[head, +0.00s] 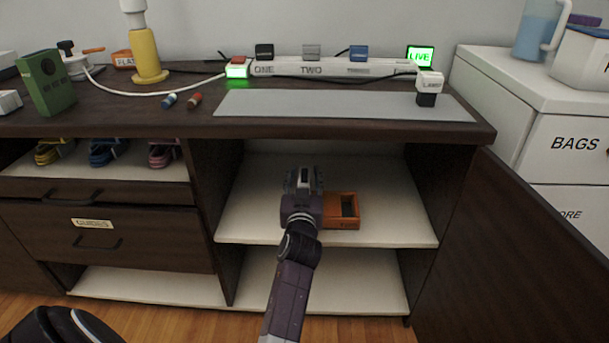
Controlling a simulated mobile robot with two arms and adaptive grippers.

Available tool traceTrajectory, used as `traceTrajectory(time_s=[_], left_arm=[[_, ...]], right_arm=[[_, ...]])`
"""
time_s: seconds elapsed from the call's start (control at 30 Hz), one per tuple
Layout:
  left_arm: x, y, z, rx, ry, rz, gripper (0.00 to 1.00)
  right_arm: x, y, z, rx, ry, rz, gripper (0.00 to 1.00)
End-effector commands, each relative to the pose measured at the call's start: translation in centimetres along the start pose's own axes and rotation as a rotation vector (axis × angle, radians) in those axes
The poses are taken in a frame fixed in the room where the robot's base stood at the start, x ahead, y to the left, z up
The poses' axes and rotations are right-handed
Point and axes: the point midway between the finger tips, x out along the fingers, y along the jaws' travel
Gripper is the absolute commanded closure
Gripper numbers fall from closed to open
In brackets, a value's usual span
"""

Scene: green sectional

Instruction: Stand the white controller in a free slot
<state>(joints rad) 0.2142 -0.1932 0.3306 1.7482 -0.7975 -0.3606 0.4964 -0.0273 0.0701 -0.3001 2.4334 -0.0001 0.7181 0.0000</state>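I cannot pick out the white controller with certainty. A small white block (9,102) is cut by the left edge of the counter, and a white block labelled like LAMP with a black base (429,87) stands at the counter's right. An orange box (341,223) with dark compartments and a front label sits on the upper open shelf. My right gripper is out of view.
A white strip (334,68) marked ONE and TWO lies at the back of the counter with a green LIVE sign (420,55). A grey mat (340,103) is mostly bare. Side walls (215,176) bound the open shelf. An open dark door (525,255) stands right.

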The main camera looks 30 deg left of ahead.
Motion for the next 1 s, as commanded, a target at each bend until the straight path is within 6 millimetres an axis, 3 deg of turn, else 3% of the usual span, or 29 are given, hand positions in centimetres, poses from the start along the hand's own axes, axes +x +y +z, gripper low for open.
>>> traceTrajectory(time_s=[0.17, 0.5, 0.9, 0.93, 1.0], left_arm=[[-0.1, 0.5, -0.3, -0.019, -0.003, 0.001, 0.60], [-0.1, 0.5, -3.8, -0.016, -0.001, 0.002, 0.60], [-0.1, 0.4, 1.1, -0.011, -0.003, 0.002, 0.60], [-0.1, 0.4, -0.6, -0.012, -0.001, 0.002, 0.60], [-0.1, 0.4, -1.6, -0.012, -0.002, 0.003, 0.60]], right_arm=[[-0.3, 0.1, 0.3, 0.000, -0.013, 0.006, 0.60], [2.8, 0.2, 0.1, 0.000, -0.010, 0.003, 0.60], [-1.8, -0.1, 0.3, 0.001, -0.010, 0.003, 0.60], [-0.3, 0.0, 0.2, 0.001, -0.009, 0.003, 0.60], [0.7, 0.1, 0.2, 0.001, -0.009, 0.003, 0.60]])
